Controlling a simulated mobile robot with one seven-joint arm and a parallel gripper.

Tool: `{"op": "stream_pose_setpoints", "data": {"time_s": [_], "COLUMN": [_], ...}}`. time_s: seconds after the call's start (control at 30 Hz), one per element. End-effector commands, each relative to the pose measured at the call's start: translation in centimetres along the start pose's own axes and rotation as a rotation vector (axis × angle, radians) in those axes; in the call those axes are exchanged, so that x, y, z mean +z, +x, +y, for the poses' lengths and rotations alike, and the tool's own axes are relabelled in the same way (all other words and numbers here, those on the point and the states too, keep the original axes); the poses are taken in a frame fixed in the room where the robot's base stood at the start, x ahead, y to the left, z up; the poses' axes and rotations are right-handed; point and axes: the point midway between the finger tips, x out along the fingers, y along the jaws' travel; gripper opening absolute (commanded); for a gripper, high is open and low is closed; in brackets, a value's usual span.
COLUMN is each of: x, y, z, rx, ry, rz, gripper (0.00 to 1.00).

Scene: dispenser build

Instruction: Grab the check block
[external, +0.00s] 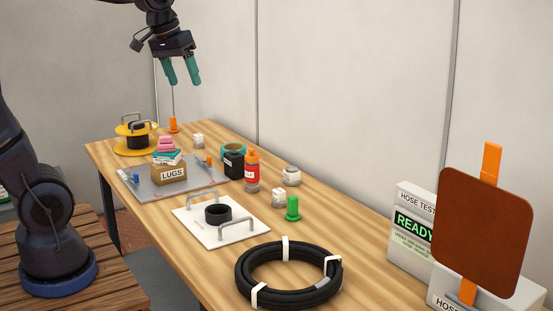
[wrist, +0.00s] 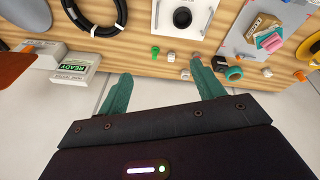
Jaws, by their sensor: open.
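My gripper (external: 184,79) is open and empty, high above the far part of the workbench. In the wrist view its two teal fingers (wrist: 160,70) are spread well apart.
A white handled plate (external: 193,225), hose coil (external: 245,281), LUGS box (external: 169,173), yellow spool (external: 136,145) and hose tester (external: 405,250) also occupy the bench. A wall runs behind.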

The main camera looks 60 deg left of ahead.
Motion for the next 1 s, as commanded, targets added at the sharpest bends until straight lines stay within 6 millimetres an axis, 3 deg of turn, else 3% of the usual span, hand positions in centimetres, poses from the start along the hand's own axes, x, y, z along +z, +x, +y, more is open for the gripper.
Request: {"op": "stream_pose_setpoints", "data": {"time_s": [0.1,0.47,0.77,1.0], "x": [-3.6,-13.8,-21.7,-27.3], "y": [0.9,5.2,10.8,16.5], "z": [0.4,0.9,0.3,-0.8], "rx": [-0.002,-0.018,-0.039,-0.063], "ry": [-0.077,-0.310,-0.504,-0.657], "rz": [-0.024,-0.089,-0.138,-0.176], "gripper": [0.67,0.67,0.67,0.67]}}
